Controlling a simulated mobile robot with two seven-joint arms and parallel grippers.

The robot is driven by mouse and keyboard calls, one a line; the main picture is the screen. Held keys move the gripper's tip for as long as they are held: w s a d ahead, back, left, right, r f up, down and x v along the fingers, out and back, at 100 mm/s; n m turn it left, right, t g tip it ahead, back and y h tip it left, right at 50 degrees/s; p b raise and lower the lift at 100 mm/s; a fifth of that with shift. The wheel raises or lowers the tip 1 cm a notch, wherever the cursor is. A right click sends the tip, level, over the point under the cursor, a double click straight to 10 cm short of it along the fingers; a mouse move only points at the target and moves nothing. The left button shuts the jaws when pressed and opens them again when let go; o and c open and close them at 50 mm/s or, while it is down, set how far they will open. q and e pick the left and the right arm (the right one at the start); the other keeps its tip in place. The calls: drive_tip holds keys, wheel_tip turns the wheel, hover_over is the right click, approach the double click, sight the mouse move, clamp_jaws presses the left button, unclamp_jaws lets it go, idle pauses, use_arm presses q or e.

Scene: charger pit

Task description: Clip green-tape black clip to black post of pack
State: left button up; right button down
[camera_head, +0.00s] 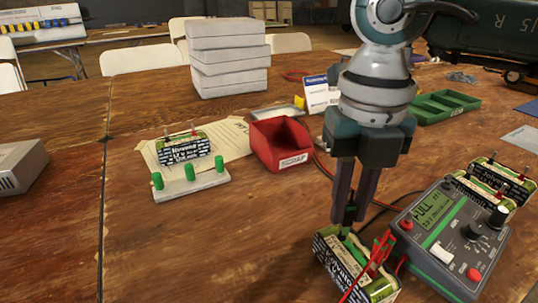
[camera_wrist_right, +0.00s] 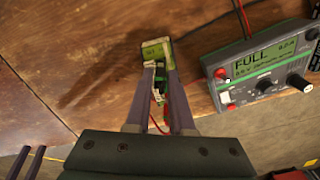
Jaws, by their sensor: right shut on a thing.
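My right gripper (camera_head: 352,212) points down, shut on the green-taped black clip (camera_head: 349,222). A red clip (camera_head: 381,248) with a red lead is at the pack's right end. In the right wrist view the fingers (camera_wrist_right: 158,80) close around the clip, with the green pack top (camera_wrist_right: 156,48) beyond. Two parted purple fingers, apparently my left gripper (camera_wrist_right: 25,162), show at lower left.
A tester (camera_head: 445,235) reading "FULL" stands right of the pack, with more packs (camera_head: 495,180) behind it. A red bin (camera_head: 280,145), a white stand with green pegs (camera_head: 190,184) and another pack (camera_head: 184,147) are further back. The front left table is clear.

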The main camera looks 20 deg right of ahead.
drive_tip(key=c, duration=0.7)
unclamp_jaws()
use_arm(q)
drive_tip(key=shift+d, duration=0.1)
use_arm(e)
drive_tip(key=shift+o, duration=1)
drive_tip(key=shift+r, duration=0.1)
use_arm(q)
wheel_tip(320, 180, up, 3)
drive_tip(key=p, duration=0.2)
drive_tip(key=shift+f+p, duration=0.1)
drive_tip(key=shift+p, duration=0.3)
use_arm(e)
wheel_tip(320, 180, up, 3)
drive_tip(key=shift+r+p, duration=1.85)
drive_tip(key=shift+r, duration=0.35)
use_arm(q)
wheel_tip(320, 180, up, 4)
drive_tip(key=shift+f, duration=0.2)
